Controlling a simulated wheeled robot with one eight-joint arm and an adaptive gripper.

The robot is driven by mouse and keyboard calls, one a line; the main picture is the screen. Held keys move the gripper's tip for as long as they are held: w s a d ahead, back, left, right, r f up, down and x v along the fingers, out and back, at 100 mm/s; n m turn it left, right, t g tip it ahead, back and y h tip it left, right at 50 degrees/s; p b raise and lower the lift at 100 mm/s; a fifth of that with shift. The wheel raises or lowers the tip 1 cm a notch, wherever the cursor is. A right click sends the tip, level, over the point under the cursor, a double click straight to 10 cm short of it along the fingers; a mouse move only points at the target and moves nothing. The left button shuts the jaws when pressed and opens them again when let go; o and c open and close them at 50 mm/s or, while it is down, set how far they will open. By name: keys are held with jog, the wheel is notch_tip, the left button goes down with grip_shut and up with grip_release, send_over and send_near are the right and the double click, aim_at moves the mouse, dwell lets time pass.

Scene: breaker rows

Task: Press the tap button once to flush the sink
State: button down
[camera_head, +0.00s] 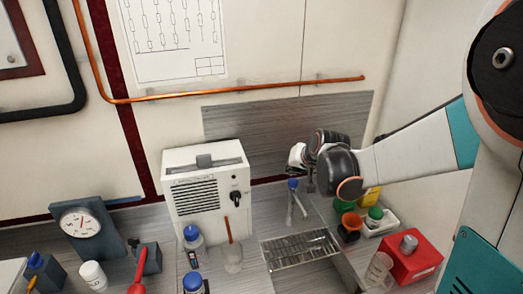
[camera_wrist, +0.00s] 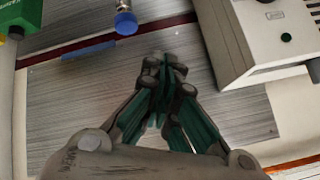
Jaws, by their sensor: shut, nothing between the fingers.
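The tap (camera_head: 296,203) is a slim metal fitting with a blue cap-like button (camera_head: 292,184) on top, standing at the back of the sink (camera_head: 301,250). In the wrist view the blue button (camera_wrist: 125,23) shows near the top edge, with a bit of the tap's metal above it. My gripper (camera_wrist: 167,65) is shut and empty. Its fingertips are apart from the button, below and to its right in the wrist view. In the head view my gripper (camera_head: 310,184) is just right of the tap, partly hidden by my wrist.
A white boxy device (camera_head: 206,190) with a black knob stands left of the sink. Right of it are an orange funnel (camera_head: 350,226), green-capped bottles and a red box (camera_head: 411,260). A metal backsplash (camera_head: 245,125) and copper pipe (camera_head: 230,89) run behind.

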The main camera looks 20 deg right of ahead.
jog(key=w+d+m+p, duration=0.3)
jog(key=w+d+p, duration=0.2)
jog(key=w+p, duration=0.3)
jog(key=p, duration=0.3)
jog(key=shift+d, duration=0.25)
jog(key=shift+f, duration=0.1)
jog(key=b, duration=0.4)
send_over(296, 181)
notch_tip(296, 181, down, 8)
jog(key=shift+w, duration=0.1)
jog(key=shift+f+b, duration=0.35)
jog(key=shift+f, duration=0.1)
dwell(0.8)
jog(key=shift+f+b, duration=0.3)
jog(key=shift+b, duration=0.35)
